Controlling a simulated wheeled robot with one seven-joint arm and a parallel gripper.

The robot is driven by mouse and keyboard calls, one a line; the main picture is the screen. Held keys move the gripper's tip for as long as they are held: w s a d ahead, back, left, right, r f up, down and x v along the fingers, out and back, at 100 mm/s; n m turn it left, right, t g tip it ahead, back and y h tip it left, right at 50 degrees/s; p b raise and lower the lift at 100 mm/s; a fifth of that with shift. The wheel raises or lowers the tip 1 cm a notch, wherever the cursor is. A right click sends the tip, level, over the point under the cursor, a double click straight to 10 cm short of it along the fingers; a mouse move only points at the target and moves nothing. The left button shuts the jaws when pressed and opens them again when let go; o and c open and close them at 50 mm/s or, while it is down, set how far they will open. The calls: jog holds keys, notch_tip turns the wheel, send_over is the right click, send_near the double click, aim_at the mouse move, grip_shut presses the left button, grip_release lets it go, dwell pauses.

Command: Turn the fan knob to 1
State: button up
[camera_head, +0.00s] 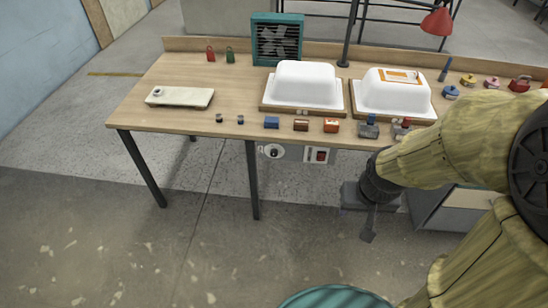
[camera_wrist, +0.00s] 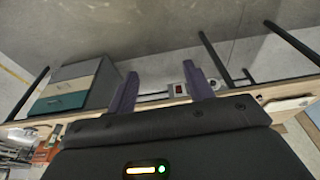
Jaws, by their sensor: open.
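The fan knob (camera_head: 273,151) is a dark knob on a round pale plate, mounted under the table's front edge in the head view. Its pointer setting is too small to read. The teal fan (camera_head: 277,40) stands at the back of the table. My gripper (camera_head: 368,237) is low in front of the table, right of the knob and apart from it. In the wrist view my gripper (camera_wrist: 161,78) has its two purple-grey fingers spread with nothing between them.
A red switch (camera_head: 320,156) sits right of the knob. The wooden table (camera_head: 165,115) carries two white tub shells (camera_head: 305,82) (camera_head: 392,90), several small blocks along the front, and a white slab (camera_head: 180,97). Dark table legs (camera_head: 252,180) stand below. A drawer cabinet (camera_wrist: 75,88) is at the right.

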jog(key=w+a+f+m+t+y+b, duration=0.1)
jog(key=w+a+f+t+b, duration=0.4)
jog(key=w+a+f+b, duration=0.5)
jog(key=w+a+f+m+t+y+b, duration=0.1)
jog(key=w+a+f+t+b, duration=0.4)
jog(key=w+f+b, duration=0.8)
jog(key=w+a+f+m+t+h+b, duration=0.1)
jog(key=w+a+f+m+t+b, duration=0.1)
jog(key=f+b, duration=0.5)
jog(key=w+a+f+m+t+h+b, duration=0.1)
jog(key=w+a+f+m+t+b, duration=0.2)
jog(key=a+f+b, duration=0.4)
jog(key=w+m+b, duration=0.1)
jog(key=w+b, duration=0.1)
jog(key=b, duration=0.1)
jog(key=shift+w+a+f+h, duration=0.2)
jog(key=shift+a+f+h, duration=0.05)
jog(key=shift+h, duration=0.05)
jog(key=b, duration=0.4)
send_near(274, 155)
jog(key=w, duration=0.8)
jog(key=shift+w+f, duration=0.2)
jog(key=shift+w, duration=0.15)
